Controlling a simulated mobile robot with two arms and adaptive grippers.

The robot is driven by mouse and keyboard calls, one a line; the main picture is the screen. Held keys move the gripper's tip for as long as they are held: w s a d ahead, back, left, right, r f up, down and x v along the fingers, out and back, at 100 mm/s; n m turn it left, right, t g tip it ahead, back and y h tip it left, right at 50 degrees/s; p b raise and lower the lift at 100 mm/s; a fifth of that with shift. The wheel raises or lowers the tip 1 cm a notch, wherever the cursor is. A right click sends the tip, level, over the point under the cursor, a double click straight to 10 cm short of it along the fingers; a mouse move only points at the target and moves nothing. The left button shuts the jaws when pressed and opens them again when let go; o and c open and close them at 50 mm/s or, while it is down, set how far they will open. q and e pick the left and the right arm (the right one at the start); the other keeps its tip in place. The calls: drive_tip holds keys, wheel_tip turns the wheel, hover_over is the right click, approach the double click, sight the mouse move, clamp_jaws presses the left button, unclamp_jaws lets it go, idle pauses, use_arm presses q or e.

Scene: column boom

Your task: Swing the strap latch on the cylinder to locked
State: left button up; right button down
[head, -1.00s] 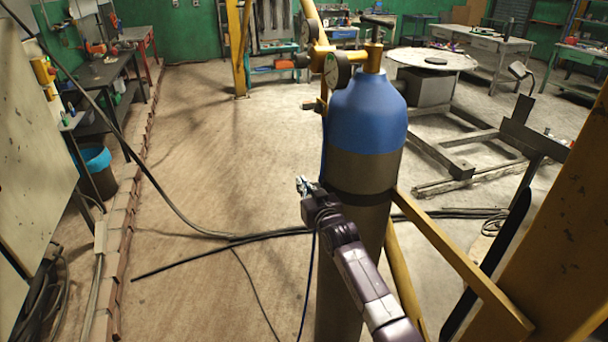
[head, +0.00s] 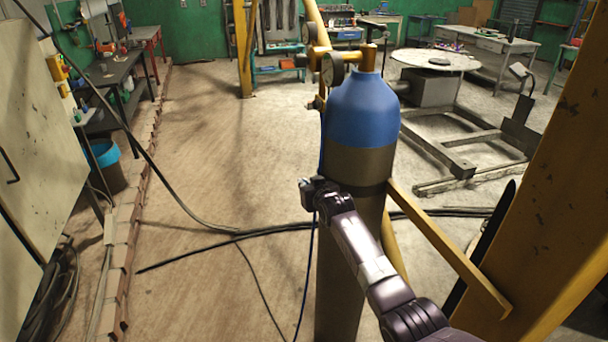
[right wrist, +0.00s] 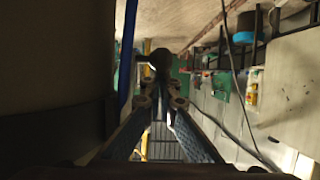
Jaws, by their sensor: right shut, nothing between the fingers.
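The tall cylinder (head: 344,270) stands upright, grey with a blue top (head: 362,112). A dark strap (head: 368,190) goes around its body; I cannot make out the latch or its position. My right gripper (head: 306,184) is at the cylinder's left side, about strap height, mostly hidden behind its own wrist. In the right wrist view its fingers (right wrist: 160,75) are shut and empty. The cylinder fills the left of that view as a dark surface (right wrist: 55,55). I cannot tell whether the fingers touch the strap or latch. My left gripper is not in view.
A pressure gauge (head: 333,68) and yellow valve fittings sit on top of the cylinder. A yellow bar (head: 450,252) and a wide yellow post (head: 540,210) stand at its right. A blue hose (head: 308,265) hangs beside it. Open floor (head: 220,130) with black cables lies left.

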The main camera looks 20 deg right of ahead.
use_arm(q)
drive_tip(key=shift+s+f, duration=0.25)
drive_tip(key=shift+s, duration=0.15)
use_arm(e)
drive_tip(key=shift+s+f, duration=0.45)
drive_tip(key=shift+s, duration=0.1)
drive_tip(key=shift+r, duration=0.15)
idle(0.9)
